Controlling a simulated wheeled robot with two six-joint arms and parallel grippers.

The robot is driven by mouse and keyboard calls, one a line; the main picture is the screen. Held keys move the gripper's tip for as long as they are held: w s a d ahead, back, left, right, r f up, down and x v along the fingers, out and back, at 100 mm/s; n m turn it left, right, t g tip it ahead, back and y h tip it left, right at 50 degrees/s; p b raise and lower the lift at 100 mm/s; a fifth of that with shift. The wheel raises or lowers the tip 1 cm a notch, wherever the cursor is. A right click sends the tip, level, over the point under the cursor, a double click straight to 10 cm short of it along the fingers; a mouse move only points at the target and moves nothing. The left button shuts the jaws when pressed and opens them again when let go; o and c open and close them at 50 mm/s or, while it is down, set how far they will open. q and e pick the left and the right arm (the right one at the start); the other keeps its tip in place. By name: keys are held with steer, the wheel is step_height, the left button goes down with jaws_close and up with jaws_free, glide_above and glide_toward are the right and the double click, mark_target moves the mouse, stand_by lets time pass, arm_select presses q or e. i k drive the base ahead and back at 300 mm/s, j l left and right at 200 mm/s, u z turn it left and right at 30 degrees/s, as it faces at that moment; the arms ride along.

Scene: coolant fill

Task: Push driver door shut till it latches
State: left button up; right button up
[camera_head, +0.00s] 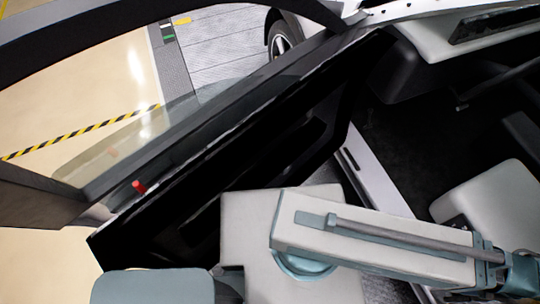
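The driver door stands open, its black inner panel (255,150) running from the upper right near the dashboard down to the lower left. Its window glass (120,135) and dark frame lean out to the left. The door's free lower-left end is well apart from the silver door sill (375,180). A pale arm link of mine with teal joints lies across the lower middle and right, in front of part of the door and the sill. Neither gripper is visible. The latch cannot be made out.
The car's interior, with a light seat (492,212) and pale dashboard (425,32), is at the right. A small red piece (139,187) shows at the window's lower edge. Black-yellow tape (80,132) marks the beige floor, which looks clear. Another wheel (283,40) stands beyond the door.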

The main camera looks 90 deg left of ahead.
mark_target(174, 224)
steer(key=k+l, duration=0.2)
steer(key=l, duration=0.15)
steer(key=k+l, duration=0.2)
steer(key=l, duration=0.15)
steer(key=k+l, duration=0.25)
steer(key=l+u, duration=0.15)
steer(key=u, duration=2.45)
steer(key=k+j+u, duration=0.3)
steer(key=k+j, duration=0.15)
steer(key=j, duration=0.15)
steer(key=k+j+u, duration=0.15)
steer(key=j, duration=0.2)
